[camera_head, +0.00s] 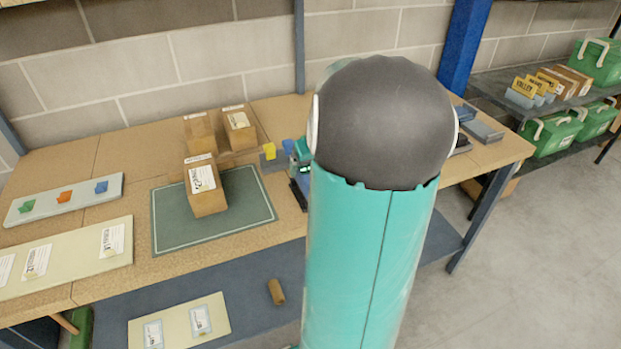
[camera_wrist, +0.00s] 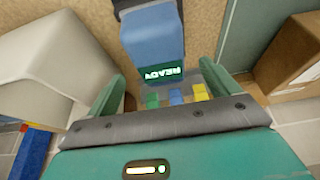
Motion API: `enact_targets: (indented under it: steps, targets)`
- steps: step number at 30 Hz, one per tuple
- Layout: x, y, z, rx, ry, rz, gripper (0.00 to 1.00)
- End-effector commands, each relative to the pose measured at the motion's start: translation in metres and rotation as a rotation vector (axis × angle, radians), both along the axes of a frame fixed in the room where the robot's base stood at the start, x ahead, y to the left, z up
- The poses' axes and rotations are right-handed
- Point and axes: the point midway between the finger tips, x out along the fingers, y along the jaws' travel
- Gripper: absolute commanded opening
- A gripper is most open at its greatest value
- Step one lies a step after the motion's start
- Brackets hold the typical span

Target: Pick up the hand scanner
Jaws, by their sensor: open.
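In the wrist view, a blue-grey device (camera_wrist: 152,38) with a dark green screen reading "READY" upside down appears to be the hand scanner. It lies ahead of and between the two teal fingers of my gripper (camera_wrist: 163,72). The fingers are apart, and I see no clear contact with the device. In the head view, my arm covers most of this spot; only a bit of teal and a small lit screen (camera_head: 305,168) show at the arm's left edge.
Green, blue and yellow tabs (camera_wrist: 201,92) sit close beyond my gripper's palm. A pale, rounded object (camera_wrist: 40,65) stands left, a cardboard box (camera_wrist: 290,55) right. In the head view, cardboard boxes (camera_head: 206,186) stand on and behind a green mat (camera_head: 175,228). A blue post (camera_head: 465,40) rises behind.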

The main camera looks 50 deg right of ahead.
Motion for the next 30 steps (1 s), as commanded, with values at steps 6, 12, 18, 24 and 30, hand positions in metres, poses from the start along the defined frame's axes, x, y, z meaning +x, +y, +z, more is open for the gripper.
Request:
enact_targets:
  steps: [6,12,18,24,30]
  targets:
    - [0.005,-0.003,-0.017,0.002,0.000,0.001,0.87]
    - [0.013,-0.008,-0.047,0.003,0.000,0.001,0.87]
    - [0.016,-0.011,-0.055,-0.001,-0.001,0.000,0.87]
    - [0.016,-0.011,-0.055,-0.001,-0.001,0.000,0.87]
    - [0.016,-0.010,-0.057,-0.001,-0.001,0.000,0.87]
